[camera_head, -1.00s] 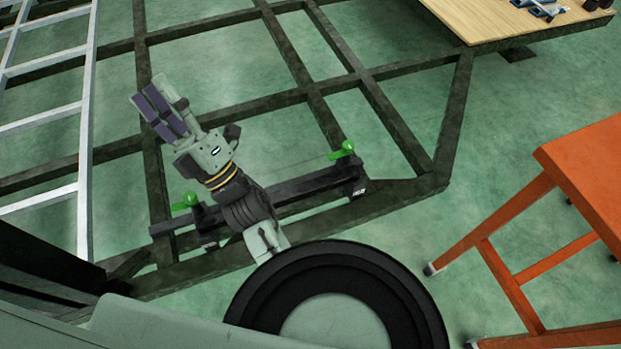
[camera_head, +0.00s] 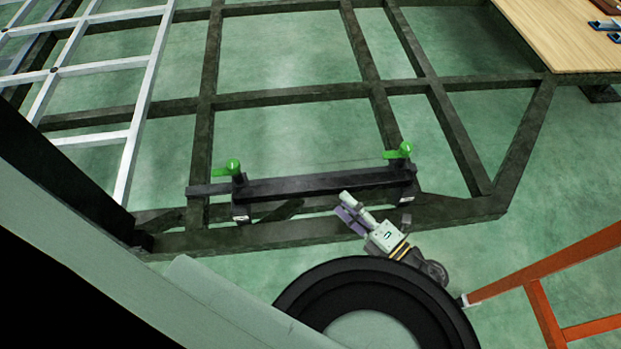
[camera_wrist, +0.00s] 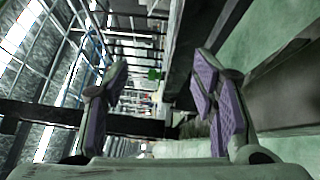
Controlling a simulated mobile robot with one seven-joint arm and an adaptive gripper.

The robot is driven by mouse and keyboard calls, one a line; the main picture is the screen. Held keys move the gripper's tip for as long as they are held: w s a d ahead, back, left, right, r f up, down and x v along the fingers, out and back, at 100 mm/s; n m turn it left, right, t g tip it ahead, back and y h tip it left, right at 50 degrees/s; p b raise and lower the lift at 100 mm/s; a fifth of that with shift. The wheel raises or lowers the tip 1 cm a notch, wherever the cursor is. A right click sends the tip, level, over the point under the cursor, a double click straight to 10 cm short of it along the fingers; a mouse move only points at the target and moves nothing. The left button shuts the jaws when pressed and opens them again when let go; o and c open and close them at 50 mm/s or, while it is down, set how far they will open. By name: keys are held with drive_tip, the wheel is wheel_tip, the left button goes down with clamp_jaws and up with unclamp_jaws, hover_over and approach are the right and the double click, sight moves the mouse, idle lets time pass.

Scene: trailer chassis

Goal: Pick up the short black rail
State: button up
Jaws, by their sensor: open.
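The short black rail (camera_head: 300,186) lies across the front of the dark chassis frame, roughly level in the head view. A green-handled clamp (camera_head: 233,168) stands near its left end and another green-handled clamp (camera_head: 400,152) at its right end. My gripper (camera_head: 346,207) is just in front of the rail's right half, its fingers pointing up and left; the head view does not show clearly whether they touch it. In the wrist view, my gripper (camera_wrist: 162,95) has its purple-padded fingers spread with nothing held between them. A green clamp handle shows beyond them.
Dark chassis beams (camera_head: 300,96) run behind the rail, with open floor between them. A white ladder-like frame (camera_head: 140,118) is at left. An orange stand (camera_head: 545,268) is at lower right. A wooden tabletop (camera_head: 572,42) with tools is at upper right.

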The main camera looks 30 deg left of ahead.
sight(330, 192)
drive_tip(key=shift+d+f+m, duration=0.2)
drive_tip(key=shift+d+f, duration=0.2)
drive_tip(key=shift+f, duration=0.2)
drive_tip(key=shift+d+f+m, duration=0.2)
drive_tip(key=shift+d+f, duration=0.2)
drive_tip(key=shift+f, duration=0.4)
drive_tip(key=shift+h, duration=0.3)
drive_tip(key=p+x, duration=0.1)
drive_tip(key=x, duration=0.9)
drive_tip(key=shift+w+a+p, duration=0.15)
drive_tip(key=shift+w+p, duration=0.05)
drive_tip(key=shift+p, duration=0.2)
drive_tip(key=shift+c, duration=0.6)
clamp_jaws()
drive_tip(key=shift+r, duration=0.15)
